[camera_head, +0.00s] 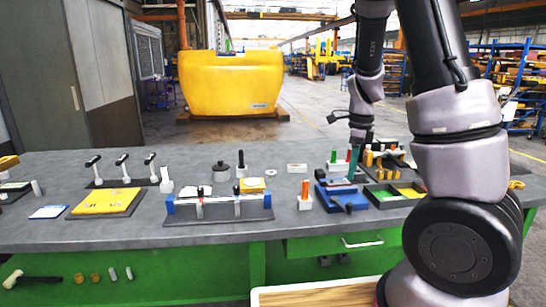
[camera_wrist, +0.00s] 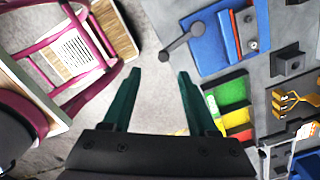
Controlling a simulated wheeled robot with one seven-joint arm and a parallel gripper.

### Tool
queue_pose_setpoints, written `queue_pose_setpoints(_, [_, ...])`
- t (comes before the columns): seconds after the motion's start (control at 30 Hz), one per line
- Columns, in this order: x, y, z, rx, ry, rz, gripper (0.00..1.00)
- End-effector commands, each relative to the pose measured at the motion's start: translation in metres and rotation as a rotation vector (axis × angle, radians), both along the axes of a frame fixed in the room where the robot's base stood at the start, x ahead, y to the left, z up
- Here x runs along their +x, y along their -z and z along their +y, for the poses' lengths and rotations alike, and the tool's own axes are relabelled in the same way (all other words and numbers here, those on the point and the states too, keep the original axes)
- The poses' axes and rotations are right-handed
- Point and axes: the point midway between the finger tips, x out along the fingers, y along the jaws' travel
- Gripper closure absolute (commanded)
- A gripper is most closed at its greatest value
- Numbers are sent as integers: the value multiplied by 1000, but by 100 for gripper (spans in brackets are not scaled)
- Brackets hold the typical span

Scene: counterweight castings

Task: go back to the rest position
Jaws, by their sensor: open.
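My gripper (camera_head: 352,168) is over the right half of the grey bench (camera_head: 115,237), seen past my own arm, which fills the right of the head view. In the wrist view its two dark green fingers (camera_wrist: 160,73) are spread apart with nothing between them. Below them in that view is bare grey floor. A blue clamp fixture with a dark lever (camera_head: 340,196) lies near the gripper on the bench; it also shows in the wrist view (camera_wrist: 203,42), to the right of the fingers.
A tray with coloured compartments (camera_head: 395,192) lies right of the blue fixture. A white block with an orange pin (camera_head: 305,200) stands left of it. A magenta frame (camera_wrist: 105,75) stands left in the wrist view.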

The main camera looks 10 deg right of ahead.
Motion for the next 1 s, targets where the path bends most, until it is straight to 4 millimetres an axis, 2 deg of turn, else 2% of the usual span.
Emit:
queue_pose_setpoints(0.17, [-17, -45, 17, 119, -279, -113, 41])
queue_pose_setpoints(0.3, [-38, -92, 30, 154, -569, -256, 41])
queue_pose_setpoints(0.47, [-69, -144, 40, 92, -902, -431, 41])
queue_pose_setpoints(0.6, [-102, -184, 47, -50, -1189, -560, 41])
queue_pose_setpoints(0.8, [-142, -216, 54, -299, -1503, -634, 41])
queue_pose_setpoints(1.0, [-159, -225, 58, -428, -1637, -630, 41])
